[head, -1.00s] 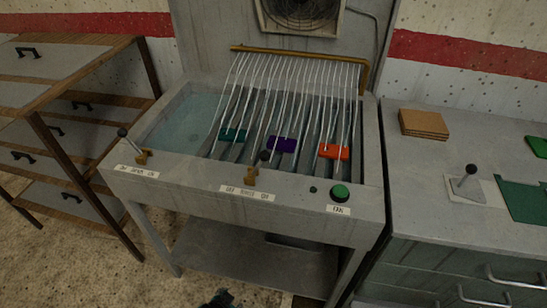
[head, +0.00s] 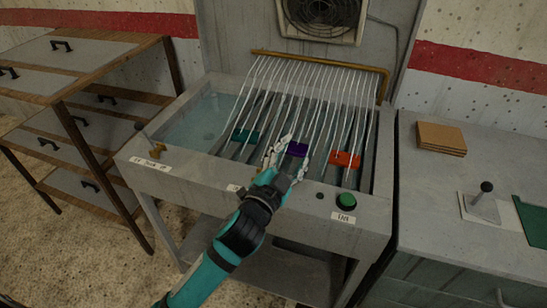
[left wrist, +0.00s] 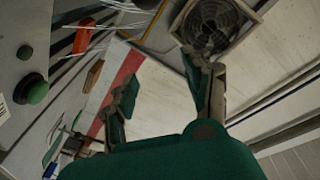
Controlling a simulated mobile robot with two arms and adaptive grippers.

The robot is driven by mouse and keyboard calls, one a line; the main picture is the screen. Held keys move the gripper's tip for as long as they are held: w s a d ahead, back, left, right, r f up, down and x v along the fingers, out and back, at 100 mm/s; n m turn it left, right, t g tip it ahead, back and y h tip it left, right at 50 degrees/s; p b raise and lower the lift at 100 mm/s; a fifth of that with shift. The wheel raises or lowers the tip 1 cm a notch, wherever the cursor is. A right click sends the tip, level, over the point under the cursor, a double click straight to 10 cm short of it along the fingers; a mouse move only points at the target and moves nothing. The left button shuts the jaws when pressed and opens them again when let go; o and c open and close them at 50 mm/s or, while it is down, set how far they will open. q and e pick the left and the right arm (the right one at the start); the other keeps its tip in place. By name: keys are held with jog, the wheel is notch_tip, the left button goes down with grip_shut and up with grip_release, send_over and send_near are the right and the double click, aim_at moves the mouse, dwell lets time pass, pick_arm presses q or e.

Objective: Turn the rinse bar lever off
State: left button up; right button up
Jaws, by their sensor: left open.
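The rinse bar (head: 320,60) is a brass tube across the back of the grey wash station, and thin white water streams fall from it over the slatted basin. The middle lever at the front ledge, by the partly covered label (head: 236,189), is hidden behind my left gripper (head: 287,158) in the head view. That gripper is open, fingers pointing up and away, over the front edge of the basin. In the left wrist view its two fingers (left wrist: 165,78) are spread with nothing between them. I cannot tell whether it touches the lever. My right gripper is not in view.
A second lever (head: 157,151) stands at the ledge's left end, and a green button (head: 346,201) at its right. A fan (head: 320,18) hangs behind; a counter (head: 430,195) stands right.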

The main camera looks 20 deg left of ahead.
pick_arm(q)
jog(key=d+r+m+h, duration=1.2)
jog(key=r+m+h, duration=0.1)
jog(key=r+m, duration=0.1)
jog(key=s+d+m+g+h, duration=0.45)
jog(key=d+m+g, duration=0.45)
jog(key=m+g, duration=0.9)
jog(key=w+a+f+m+y, duration=0.3)
jog(key=a+f+m+y, duration=0.5)
jog(key=y, duration=0.5)
jog(key=w+a+r+n+y, duration=0.1)
jog(key=w+a+r+y, duration=0.2)
jog(key=a, duration=0.6)
jog(key=w+a+r+n+y, duration=0.1)
jog(key=a+r+y, duration=0.3)
jog(key=a, duration=0.5)
jog(key=shift+y, duration=0.55)
jog(key=f+p, duration=0.1)
jog(key=f, duration=0.5)
jog(key=f+p, duration=0.1)
jog(key=f, duration=0.5)
jog(key=f+p, duration=0.1)
jog(key=f, duration=0.5)
jog(key=shift+w+a, duration=0.25)
jog(key=shift+w, duration=0.1)
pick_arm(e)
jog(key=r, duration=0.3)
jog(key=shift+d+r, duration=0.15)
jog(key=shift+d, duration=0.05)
